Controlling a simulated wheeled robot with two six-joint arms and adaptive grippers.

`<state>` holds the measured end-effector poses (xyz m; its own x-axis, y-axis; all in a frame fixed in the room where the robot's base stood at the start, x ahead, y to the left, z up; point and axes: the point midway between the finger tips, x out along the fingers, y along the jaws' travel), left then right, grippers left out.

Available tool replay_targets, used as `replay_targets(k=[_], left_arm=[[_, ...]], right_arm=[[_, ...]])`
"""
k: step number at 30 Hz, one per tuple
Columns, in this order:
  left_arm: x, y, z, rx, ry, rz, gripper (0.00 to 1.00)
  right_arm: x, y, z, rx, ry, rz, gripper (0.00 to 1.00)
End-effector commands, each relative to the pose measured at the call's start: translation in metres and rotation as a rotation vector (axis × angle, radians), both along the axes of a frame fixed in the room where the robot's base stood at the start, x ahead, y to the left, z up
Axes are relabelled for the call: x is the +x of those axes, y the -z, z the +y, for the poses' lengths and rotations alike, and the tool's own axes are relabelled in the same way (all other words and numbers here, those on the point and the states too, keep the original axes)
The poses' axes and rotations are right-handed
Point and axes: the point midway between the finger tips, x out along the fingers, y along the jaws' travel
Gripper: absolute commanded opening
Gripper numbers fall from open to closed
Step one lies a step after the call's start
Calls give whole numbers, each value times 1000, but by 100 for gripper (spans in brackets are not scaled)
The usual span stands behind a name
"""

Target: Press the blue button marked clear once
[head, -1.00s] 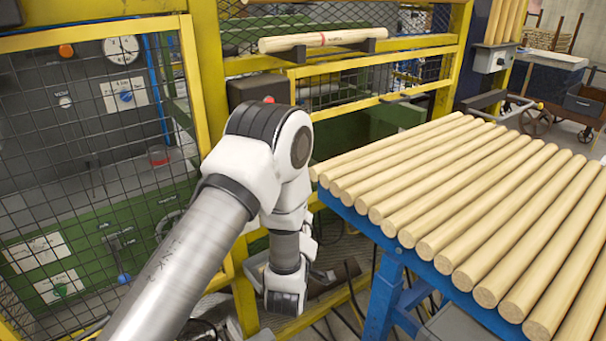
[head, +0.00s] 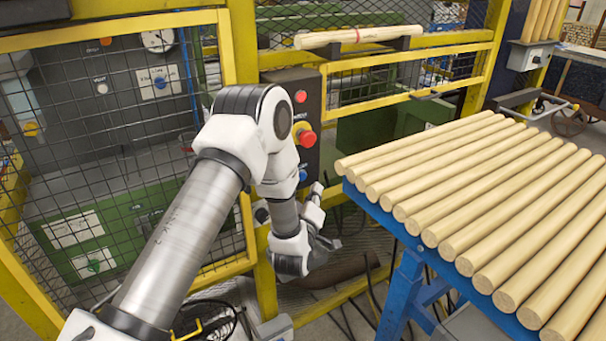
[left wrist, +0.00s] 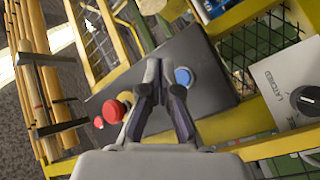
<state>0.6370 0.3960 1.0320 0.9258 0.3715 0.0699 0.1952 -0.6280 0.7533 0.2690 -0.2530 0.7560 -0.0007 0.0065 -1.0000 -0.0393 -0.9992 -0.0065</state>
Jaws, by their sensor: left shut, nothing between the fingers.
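The blue button (head: 302,175) is low on the dark control box (head: 312,92), partly hidden by my left arm in the head view. In the left wrist view the blue button (left wrist: 183,77) shows clearly as a round cap just right of my fingertips. Its marking cannot be read. My left gripper (left wrist: 161,76) is shut and empty, its fingers pointing at the box face. In the head view the left gripper (head: 316,196) is just below and right of the button. I cannot tell how far the tips stand from the box. My right gripper is not in view.
A red mushroom button (head: 307,138) on a yellow collar and a smaller red button (head: 300,96) sit above on the same box. Yellow fence posts and mesh stand left. A blue rack (head: 388,218) of turned wood rods is close on the right.

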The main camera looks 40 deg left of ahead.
Motion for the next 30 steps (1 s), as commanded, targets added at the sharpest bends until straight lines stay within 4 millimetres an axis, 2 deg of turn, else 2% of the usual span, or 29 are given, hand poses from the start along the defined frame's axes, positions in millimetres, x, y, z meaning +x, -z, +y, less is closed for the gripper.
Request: replay_targets(k=[4, 9, 30], left_arm=[[7, 0, 18, -2, -2, -1, 0], [11, 0, 27, 1, 0, 0, 0], [11, 0, 28, 1, 1, 0, 0]], right_arm=[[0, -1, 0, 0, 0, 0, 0], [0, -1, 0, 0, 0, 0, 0], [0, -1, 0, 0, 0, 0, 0]])
